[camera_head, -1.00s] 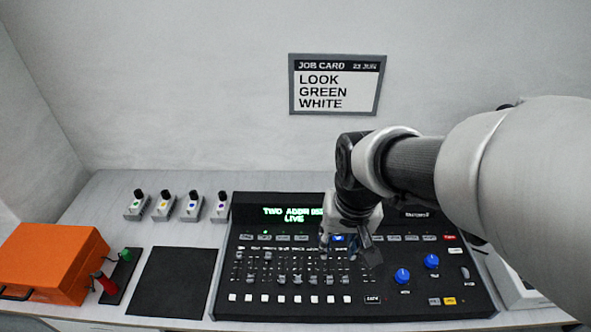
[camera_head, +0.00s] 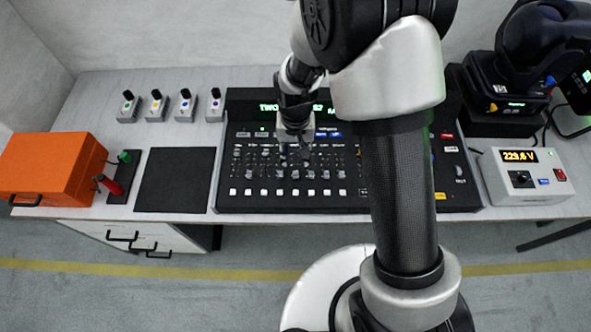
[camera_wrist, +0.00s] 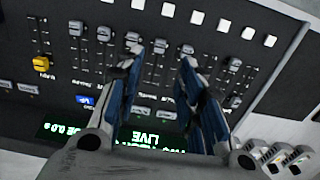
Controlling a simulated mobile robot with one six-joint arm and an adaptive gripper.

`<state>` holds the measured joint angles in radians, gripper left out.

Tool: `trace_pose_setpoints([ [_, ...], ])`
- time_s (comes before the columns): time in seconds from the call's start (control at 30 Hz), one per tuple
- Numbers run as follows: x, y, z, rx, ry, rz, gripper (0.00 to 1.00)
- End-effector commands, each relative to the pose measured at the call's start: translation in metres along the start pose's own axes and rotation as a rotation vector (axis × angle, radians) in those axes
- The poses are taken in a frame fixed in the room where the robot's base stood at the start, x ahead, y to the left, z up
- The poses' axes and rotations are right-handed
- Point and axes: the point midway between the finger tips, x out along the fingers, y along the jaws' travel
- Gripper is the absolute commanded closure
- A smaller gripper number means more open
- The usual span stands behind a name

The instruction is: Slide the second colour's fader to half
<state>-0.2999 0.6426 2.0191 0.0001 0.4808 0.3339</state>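The lighting console (camera_head: 230,202) is black, with a row of slider faders (camera_head: 265,172) above a row of white buttons (camera_head: 280,192). My gripper (camera_head: 294,156) is over the fader bank, left of the console's middle. In the wrist view my gripper (camera_wrist: 162,65) has its two blue-padded fingers apart, with fader slots showing between them. Fader caps (camera_wrist: 160,46) stand near the fingertips; I cannot tell whether a finger touches one. The fader labels are too small to read. The green display (camera_head: 268,107) is partly hidden by my arm.
An orange case (camera_head: 50,165), red and green levers (camera_head: 112,186) and a black mat (camera_head: 175,180) lie left. Several small knobbed boxes (camera_head: 185,107) stand behind. A meter box (camera_head: 525,180) reading 229.6 V and a black light fixture (camera_head: 505,88) are right.

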Motion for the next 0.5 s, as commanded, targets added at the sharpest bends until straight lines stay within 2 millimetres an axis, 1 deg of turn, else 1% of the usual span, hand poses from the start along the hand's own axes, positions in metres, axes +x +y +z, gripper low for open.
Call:
trace_pose_setpoints([
  [0.03,0.015,0.0,0.001,0.0,-0.004,0.001,0.65],
  [0.2,0.051,0.001,0.001,0.0,-0.003,0.001,0.65],
  [0.3,0.07,0.0,0.001,0.0,-0.002,0.001,0.65],
  [0.4,0.084,0.0,0.001,0.0,-0.002,0.001,0.65],
  [0.5,0.094,0.0,0.0,0.0,-0.001,0.0,0.65],
])
